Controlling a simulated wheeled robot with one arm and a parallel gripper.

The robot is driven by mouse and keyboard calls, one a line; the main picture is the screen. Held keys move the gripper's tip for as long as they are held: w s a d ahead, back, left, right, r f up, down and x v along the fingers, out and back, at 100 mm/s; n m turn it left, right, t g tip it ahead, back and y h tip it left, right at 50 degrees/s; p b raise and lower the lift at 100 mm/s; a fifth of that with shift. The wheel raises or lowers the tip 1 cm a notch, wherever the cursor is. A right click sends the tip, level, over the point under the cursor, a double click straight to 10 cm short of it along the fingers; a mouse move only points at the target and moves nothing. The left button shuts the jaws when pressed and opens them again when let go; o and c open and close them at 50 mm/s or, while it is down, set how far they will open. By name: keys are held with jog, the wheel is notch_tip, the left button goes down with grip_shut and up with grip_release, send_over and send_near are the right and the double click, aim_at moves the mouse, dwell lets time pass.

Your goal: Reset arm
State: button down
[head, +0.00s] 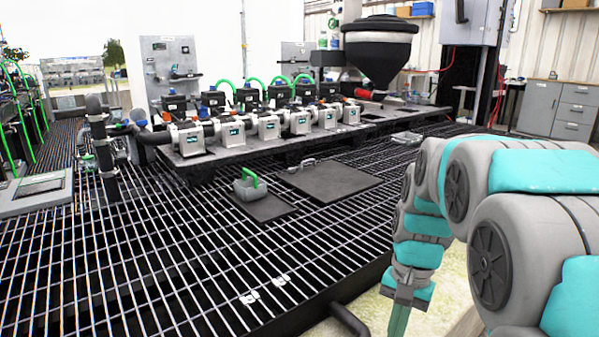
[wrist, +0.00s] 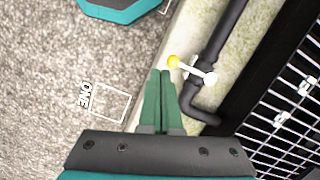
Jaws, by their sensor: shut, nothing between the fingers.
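My arm reaches in from the right in the head view and bends down, with my gripper (head: 399,318) hanging low at the bottom, beside the front edge of the grating. In the wrist view my gripper (wrist: 160,75) shows two green fingers lying together, with nothing between them. The fingers point over a pale strip of ground between grey carpet-like floor and a black pipe.
A metal grating (head: 190,270) fills the left and middle. A black pipe (wrist: 215,50) runs close right of my fingers.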

jog(key=s+a+f+n, duration=0.1)
jog(key=s+n, duration=0.1)
jog(key=s, duration=0.4)
jog(key=s+a+f+n, duration=0.1)
jog(key=s+n, duration=0.1)
jog(key=s, duration=0.5)
jog(key=s+f+n+h, duration=0.1)
jog(key=s+n, duration=0.2)
jog(key=s, duration=0.4)
jog(key=shift+a+f, duration=0.25)
jog(key=shift+a, duration=0.15)
jog(key=shift+s, duration=0.1)
